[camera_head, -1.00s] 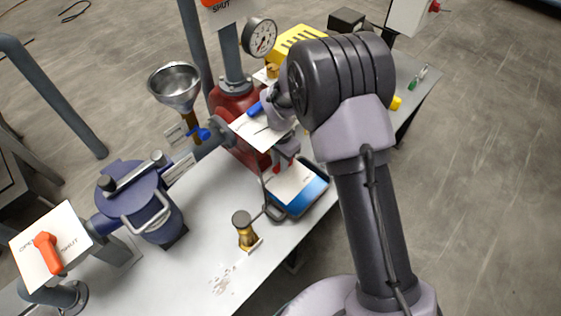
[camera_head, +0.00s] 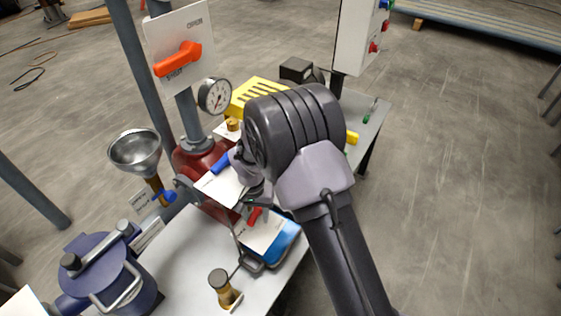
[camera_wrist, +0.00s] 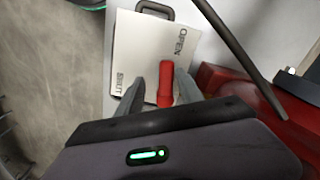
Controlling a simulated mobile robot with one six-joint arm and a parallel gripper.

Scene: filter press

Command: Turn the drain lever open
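A red lever (camera_wrist: 165,82) sits on a white plate (camera_wrist: 142,45) marked OPEN and SHUT in the wrist view. No drain label can be read there. My gripper (camera_wrist: 159,85) has one finger on each side of this lever; a gap shows at the left finger, and contact at the right finger is unclear. In the head view, a red lever (camera_head: 254,216) shows low over a white plate (camera_head: 262,234), just below my wrist. My gripper's fingers are mostly hidden there.
An orange lever (camera_head: 178,59) on an upright OPEN/SHUT plate and a gauge (camera_head: 215,96) stand behind. A funnel (camera_head: 136,152) with a blue-handled valve (camera_head: 166,196), a blue vessel (camera_head: 105,272) and a brass fitting (camera_head: 223,288) are left. Open floor (camera_head: 460,190) lies right.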

